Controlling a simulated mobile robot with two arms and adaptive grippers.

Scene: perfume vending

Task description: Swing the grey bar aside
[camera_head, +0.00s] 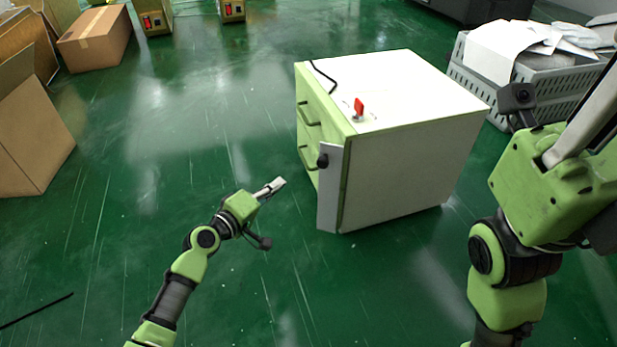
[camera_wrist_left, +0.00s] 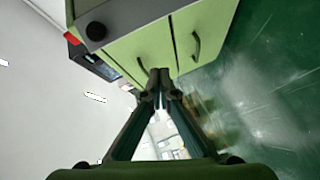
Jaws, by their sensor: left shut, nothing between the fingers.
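The grey bar (camera_head: 327,188) is a narrow upright strip at the near front corner of a white and pale green cabinet (camera_head: 410,160). A black knob (camera_head: 322,161) sits on the bar. My left gripper (camera_head: 278,184) is shut and empty, to the left of the bar and apart from it. In the left wrist view its fingertips (camera_wrist_left: 160,84) are together before the green drawer fronts, with the bar (camera_wrist_left: 118,13) and the black knob (camera_wrist_left: 96,31) at the upper left. My right gripper (camera_head: 590,105) shows only in part at the right edge; its fingertips are cut off.
The cabinet front has drawer handles (camera_head: 309,115), and a red switch (camera_head: 359,105) and black cable are on top. A grey crate (camera_head: 480,85) with papers stands behind right. Cardboard boxes (camera_head: 95,38) are at the left. The green floor left of the cabinet is clear.

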